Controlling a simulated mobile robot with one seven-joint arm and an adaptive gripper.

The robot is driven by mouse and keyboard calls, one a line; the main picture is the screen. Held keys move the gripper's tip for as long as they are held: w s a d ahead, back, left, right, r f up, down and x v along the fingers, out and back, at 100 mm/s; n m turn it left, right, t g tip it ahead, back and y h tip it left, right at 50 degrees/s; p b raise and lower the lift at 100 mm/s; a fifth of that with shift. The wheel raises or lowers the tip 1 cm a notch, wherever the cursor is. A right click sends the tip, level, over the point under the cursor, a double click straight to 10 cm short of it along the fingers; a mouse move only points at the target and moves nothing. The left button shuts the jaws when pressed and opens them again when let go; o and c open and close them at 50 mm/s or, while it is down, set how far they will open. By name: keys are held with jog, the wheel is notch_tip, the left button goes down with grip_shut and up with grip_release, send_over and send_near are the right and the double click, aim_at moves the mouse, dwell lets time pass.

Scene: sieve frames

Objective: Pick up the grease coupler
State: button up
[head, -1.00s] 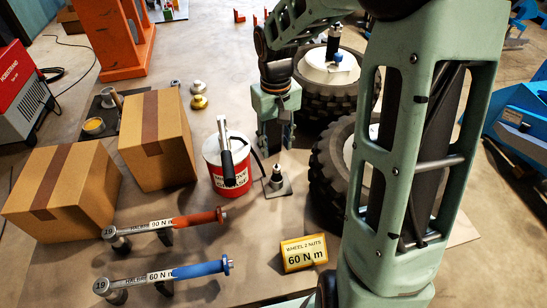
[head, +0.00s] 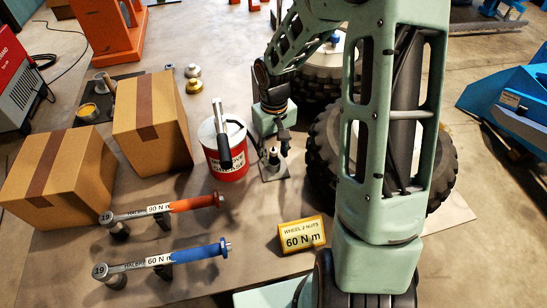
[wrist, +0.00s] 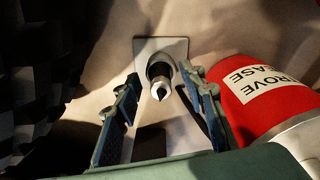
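The grease coupler (head: 273,158) stands upright on a small square metal plate (head: 268,174) to the right of the red grease bucket (head: 226,165). In the wrist view the coupler (wrist: 159,82) shows a dark collar and a bright metal tip pointing toward the camera. My gripper (head: 275,143) is close behind and above the coupler in the head view. In the wrist view my gripper (wrist: 160,75) is open, one finger on each side of the coupler, with gaps visible. The plate (wrist: 176,48) shows beyond it.
The bucket (wrist: 265,85) is close beside the right finger in the wrist view. Large tyres (head: 322,155) stand to the right. Two torque wrenches (head: 180,207), a yellow "60 N m" sign (head: 301,234) and cardboard boxes (head: 150,120) lie around. Bare table shows between wrenches and sign.

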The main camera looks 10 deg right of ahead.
grip_shut()
dwell(0.4)
